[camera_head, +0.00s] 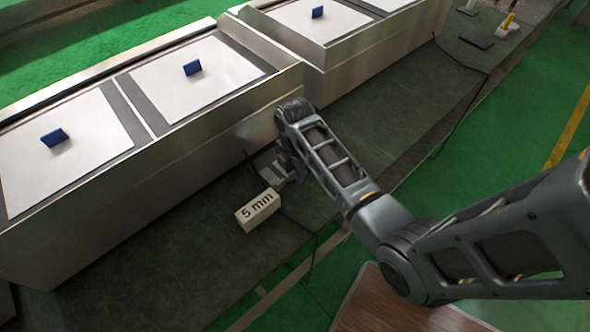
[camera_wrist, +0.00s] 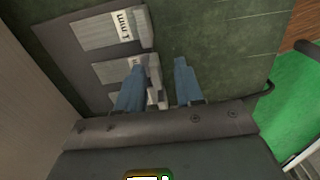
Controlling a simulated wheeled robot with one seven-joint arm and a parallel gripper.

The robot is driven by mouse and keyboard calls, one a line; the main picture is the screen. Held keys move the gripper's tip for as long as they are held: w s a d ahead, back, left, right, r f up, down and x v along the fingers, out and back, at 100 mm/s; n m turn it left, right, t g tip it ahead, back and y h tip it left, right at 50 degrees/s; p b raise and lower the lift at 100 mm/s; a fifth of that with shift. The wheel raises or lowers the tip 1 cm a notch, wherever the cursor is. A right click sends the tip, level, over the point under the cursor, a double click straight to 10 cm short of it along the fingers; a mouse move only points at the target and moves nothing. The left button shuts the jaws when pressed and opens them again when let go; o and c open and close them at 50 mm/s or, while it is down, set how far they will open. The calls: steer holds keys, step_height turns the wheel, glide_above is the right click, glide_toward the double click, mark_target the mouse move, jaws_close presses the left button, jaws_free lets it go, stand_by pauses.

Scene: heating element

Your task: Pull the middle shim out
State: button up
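In the wrist view a dark flat holder (camera_wrist: 70,48) bears pale grey shims in a row. The top shim (camera_wrist: 96,33) has a white label that seems to read "1 mm", turned sideways. The middle shim (camera_wrist: 112,70) lies just below it, partly covered by my left finger. A lower shim (camera_wrist: 127,101) is mostly hidden by that finger. My gripper (camera_wrist: 160,63) is open, with a gap between its two blue-grey fingers. The left finger is over the shims' right ends and the right finger is over the bench. I cannot tell whether either touches anything.
A white block marked "5 mm" (camera_head: 257,210) stands on the dark green bench (camera_head: 180,262), close to my gripper. Large metal heating units (camera_head: 150,165) with white tops and blue handles (camera_head: 192,68) rise behind. The front of the bench is mostly clear.

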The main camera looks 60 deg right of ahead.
step_height(320, 180, up, 8)
steer(key=shift+f, duration=0.15)
stand_by(0.3)
stand_by(0.4)
steer(key=s+a+f+m+t, duration=0.1)
steer(key=a, duration=0.1)
steer(key=s+a+f+m+t, duration=0.1)
steer(key=s+a+f, duration=0.1)
steer(key=s+a+f+m+h, duration=0.1)
steer(key=s+a, duration=0.1)
steer(key=shift+a+f+t, duration=0.35)
steer(key=shift+a+t, duration=0.05)
steer(key=s+a+m+t, duration=0.2)
steer(key=s+a, duration=0.1)
steer(key=shift+s+a+h, duration=0.25)
steer(key=shift+s+h, duration=0.05)
steer(key=s+a+r+m+t, duration=0.3)
steer(key=s+r, duration=0.2)
steer(key=r, duration=0.3)
steer(key=s+a+r+m+t+y, duration=0.1)
steer(key=s+a+r+m+t, duration=0.2)
steer(key=s+r, duration=0.3)
steer(key=s+a+r+m+t, duration=0.3)
steer(key=s+r, duration=0.3)
steer(key=r, duration=0.6)
steer(key=shift+s+m+t+y, duration=0.2)
steer(key=shift+m+t+y, duration=0.15)
steer(key=shift+t, duration=0.25)
